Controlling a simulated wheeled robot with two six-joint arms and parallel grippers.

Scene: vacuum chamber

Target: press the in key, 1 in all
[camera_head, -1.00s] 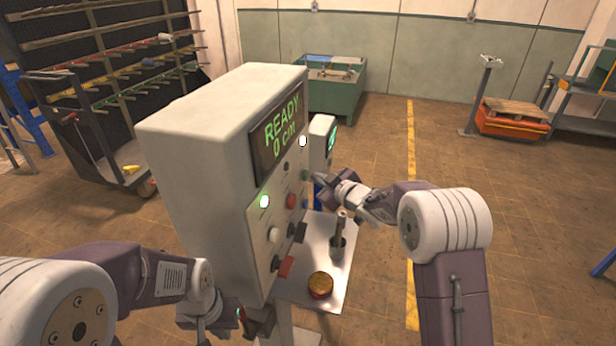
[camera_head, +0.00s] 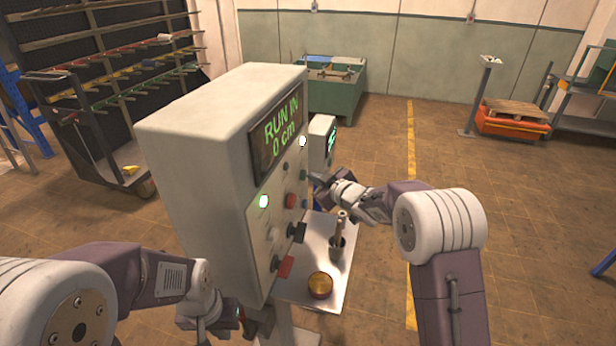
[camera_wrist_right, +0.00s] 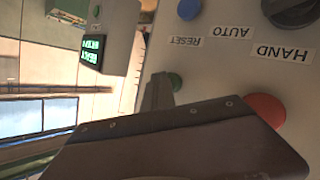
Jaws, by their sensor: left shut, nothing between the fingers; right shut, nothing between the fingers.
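The grey control cabinet (camera_head: 200,160) carries a display (camera_head: 277,135) that reads "RUN IN 0 cm" in green. Its front panel has several buttons and knobs, but I cannot read a label "in". My right gripper (camera_head: 316,180) is shut at the panel's far edge. A red button (camera_wrist_right: 266,110) and a blue button (camera_wrist_right: 189,9) are close by. My left gripper (camera_head: 258,322) is shut, low before the cabinet, partly hidden.
A metal shelf (camera_head: 300,290) below the panel bears an amber dome (camera_head: 320,285) and an upright handle (camera_head: 340,235). A smaller box with a green screen (camera_head: 332,138) stands behind the cabinet. Open floor lies to the right, past a yellow line (camera_head: 410,140).

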